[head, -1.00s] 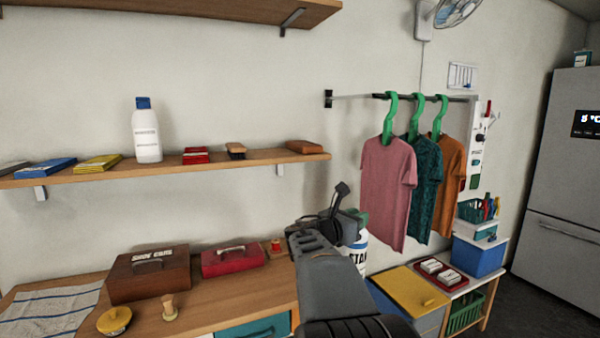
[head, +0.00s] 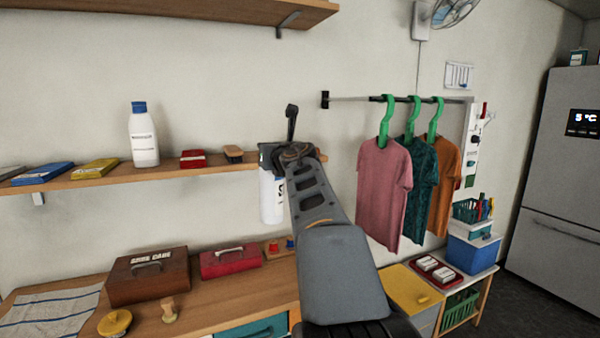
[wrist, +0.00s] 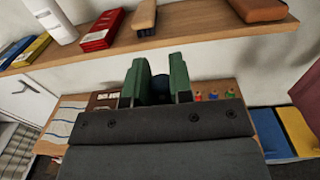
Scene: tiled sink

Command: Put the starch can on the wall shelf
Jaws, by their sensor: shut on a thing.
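The starch can (head: 271,198) is white with dark lettering. In the head view it hangs upright just in front of the wall shelf's right part, its body reaching below the shelf edge. My arm covers part of it. The wall shelf (head: 110,180) is a long wooden board, also seen across the top of the wrist view (wrist: 100,52). My gripper (wrist: 160,82) has green fingers shut on the can, of which only a dark round part shows between them. The fingers are in front of the shelf's edge, apart from it.
The shelf bears a white bottle (head: 143,135), a red box (head: 193,159), a brush (head: 233,154) and a brown block (wrist: 255,9). Bare shelf (wrist: 200,32) lies between brush and block. A higher shelf (head: 200,10) hangs above. Shirts (head: 384,190) hang at right.

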